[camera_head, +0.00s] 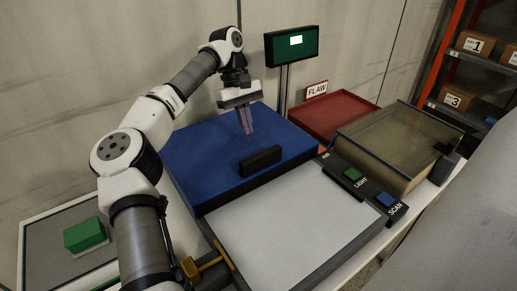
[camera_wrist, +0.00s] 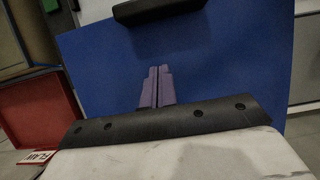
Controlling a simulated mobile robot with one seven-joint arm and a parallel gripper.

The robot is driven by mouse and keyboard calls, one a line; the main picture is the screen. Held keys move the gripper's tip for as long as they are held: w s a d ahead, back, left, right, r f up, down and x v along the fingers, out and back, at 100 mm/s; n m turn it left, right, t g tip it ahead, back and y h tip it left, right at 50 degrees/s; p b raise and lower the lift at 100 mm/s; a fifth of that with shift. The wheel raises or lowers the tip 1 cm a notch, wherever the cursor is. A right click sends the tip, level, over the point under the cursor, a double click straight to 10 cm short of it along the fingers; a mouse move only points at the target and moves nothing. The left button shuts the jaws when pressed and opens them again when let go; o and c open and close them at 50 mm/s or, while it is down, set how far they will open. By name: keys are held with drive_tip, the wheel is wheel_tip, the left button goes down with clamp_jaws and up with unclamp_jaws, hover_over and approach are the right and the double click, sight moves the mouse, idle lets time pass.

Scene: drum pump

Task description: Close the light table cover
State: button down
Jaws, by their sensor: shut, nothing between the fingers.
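The light table (camera_head: 290,225) shows its bare white surface in the head view. The blue cover (camera_head: 205,150) is behind it, off the white surface, with a black bar handle (camera_head: 260,161) near its front edge. The cover (camera_wrist: 220,60) also fills much of the wrist view, with the handle (camera_wrist: 155,10) at the top edge. My gripper (camera_head: 247,131) is over the cover, behind the handle, with its purple fingers together and nothing between them. The fingers (camera_wrist: 158,70) point toward the handle in the wrist view, apart from it. I cannot tell whether they touch the cover.
A red FLAW tray (camera_head: 335,112) and a box with a clear top (camera_head: 400,140) stand at the right. A panel with LIGHT (camera_head: 351,175) and SCAN (camera_head: 385,199) buttons borders the light table. A display (camera_head: 293,43) stands behind the cover. A green block (camera_head: 86,234) sits at the left.

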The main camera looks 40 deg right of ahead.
sight(253, 152)
drive_tip(key=x, duration=0.3)
drive_tip(key=shift+s+f+p, duration=0.2)
drive_tip(key=shift+f+p, duration=0.1)
drive_tip(key=shift+p, duration=0.05)
drive_tip(key=s, duration=0.1)
drive_tip(key=s+p, duration=0.1)
drive_tip(key=s, duration=0.1)
drive_tip(key=shift+a+f, duration=0.1)
drive_tip(key=shift+f, duration=0.1)
drive_tip(key=shift+s+f, duration=0.1)
drive_tip(key=shift+s, duration=0.5)
drive_tip(key=shift+s, duration=0.15)
